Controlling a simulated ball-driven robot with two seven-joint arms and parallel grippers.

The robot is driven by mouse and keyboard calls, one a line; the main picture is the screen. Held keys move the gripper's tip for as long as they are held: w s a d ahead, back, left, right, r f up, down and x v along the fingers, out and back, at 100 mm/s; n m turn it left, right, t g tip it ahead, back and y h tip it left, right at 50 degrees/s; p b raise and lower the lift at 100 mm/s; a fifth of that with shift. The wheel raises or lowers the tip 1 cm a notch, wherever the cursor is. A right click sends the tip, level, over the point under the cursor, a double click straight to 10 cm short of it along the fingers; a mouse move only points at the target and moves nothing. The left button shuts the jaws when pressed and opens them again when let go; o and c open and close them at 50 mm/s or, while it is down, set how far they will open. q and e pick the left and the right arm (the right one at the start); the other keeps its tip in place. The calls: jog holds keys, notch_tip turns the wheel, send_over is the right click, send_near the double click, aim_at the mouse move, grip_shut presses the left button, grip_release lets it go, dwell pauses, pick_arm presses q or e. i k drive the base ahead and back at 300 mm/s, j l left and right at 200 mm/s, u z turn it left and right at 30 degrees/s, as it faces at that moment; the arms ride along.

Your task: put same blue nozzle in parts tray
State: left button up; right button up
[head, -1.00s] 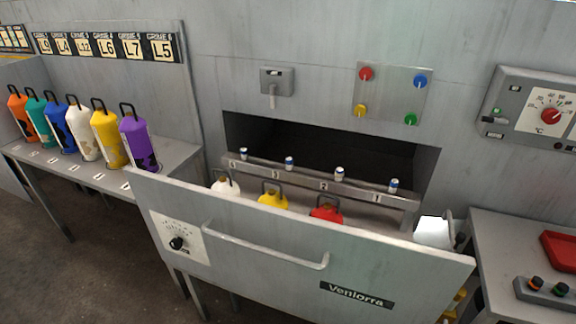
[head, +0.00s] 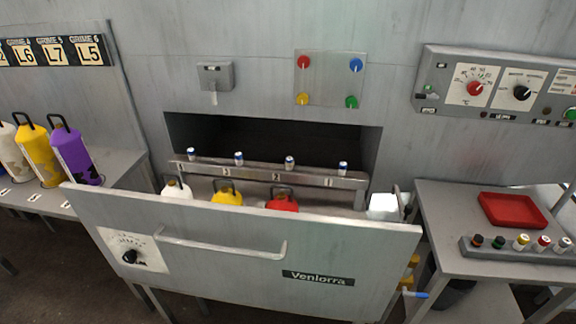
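A red tray (head: 512,209) lies on the grey side table at the right, and it looks empty. A blue-tipped piece (head: 416,295) sticks out low beside the right end of the open drawer, next to small yellow parts (head: 410,270); I cannot tell what holds it. Small blue-and-white nozzles (head: 239,158) stand spaced along the rail over the drawer. A rack (head: 500,251) with several coloured knob-like pieces sits in front of the red tray.
The open drawer (head: 215,235) juts out and holds white, yellow (head: 227,199) and red (head: 284,204) canisters. A white block (head: 383,206) is at its right end. More canisters, one purple (head: 74,155), stand on the left shelf. A gap separates the drawer from the right table (head: 445,215).

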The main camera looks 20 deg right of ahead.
aim_at(505, 218)
jog(key=j+z, duration=0.1)
jog(key=z, duration=1.5)
